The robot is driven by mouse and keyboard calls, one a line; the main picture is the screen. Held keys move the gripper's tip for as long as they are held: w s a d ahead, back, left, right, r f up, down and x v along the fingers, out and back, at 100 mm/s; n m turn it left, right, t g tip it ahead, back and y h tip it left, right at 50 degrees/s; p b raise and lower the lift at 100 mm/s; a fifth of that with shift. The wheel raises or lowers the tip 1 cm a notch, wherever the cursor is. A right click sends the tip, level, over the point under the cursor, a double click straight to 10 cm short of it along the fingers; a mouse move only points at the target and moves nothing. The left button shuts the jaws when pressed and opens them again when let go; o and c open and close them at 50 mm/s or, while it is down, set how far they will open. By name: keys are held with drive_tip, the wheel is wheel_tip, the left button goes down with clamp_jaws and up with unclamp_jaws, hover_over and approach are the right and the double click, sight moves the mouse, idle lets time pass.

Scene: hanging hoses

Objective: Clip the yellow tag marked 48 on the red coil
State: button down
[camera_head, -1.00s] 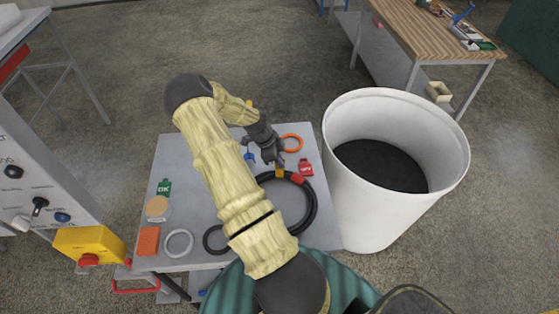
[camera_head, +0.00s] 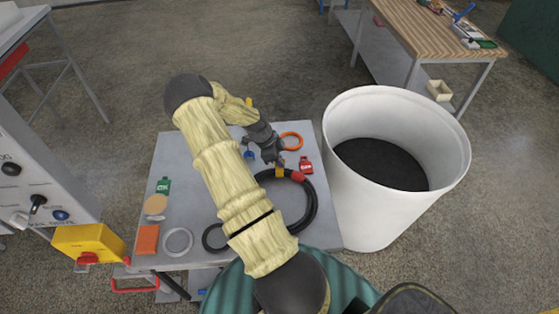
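A black hose coil (camera_head: 314,208) with a red band (camera_head: 298,177) lies at the right of the grey table. A small yellow tag (camera_head: 279,173) is at the coil's upper edge, right under my gripper (camera_head: 275,162). Its number is too small to read. My gripper points down at the tag. Whether its fingers are closed on the tag, and whether the tag is around the hose or only over it, I cannot tell. My arm hides the coil's left part.
A red tag (camera_head: 306,165), orange ring (camera_head: 291,141) and blue item (camera_head: 249,156) lie near the gripper. A green OK tag (camera_head: 163,186), tan disc (camera_head: 155,205), orange block (camera_head: 147,240) and grey ring (camera_head: 178,241) lie left. A tall white bin (camera_head: 365,210) stands right of the table.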

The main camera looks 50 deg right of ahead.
drive_tip(key=shift+f+b, duration=0.3)
drive_tip(key=shift+f, duration=0.15)
idle(0.3)
drive_tip(key=c, duration=1.6)
unclamp_jaws()
drive_tip(key=shift+r, duration=0.1)
drive_tip(key=b+v, duration=0.3)
drive_tip(key=v, duration=1.4)
drive_tip(key=shift+a+r, duration=0.1)
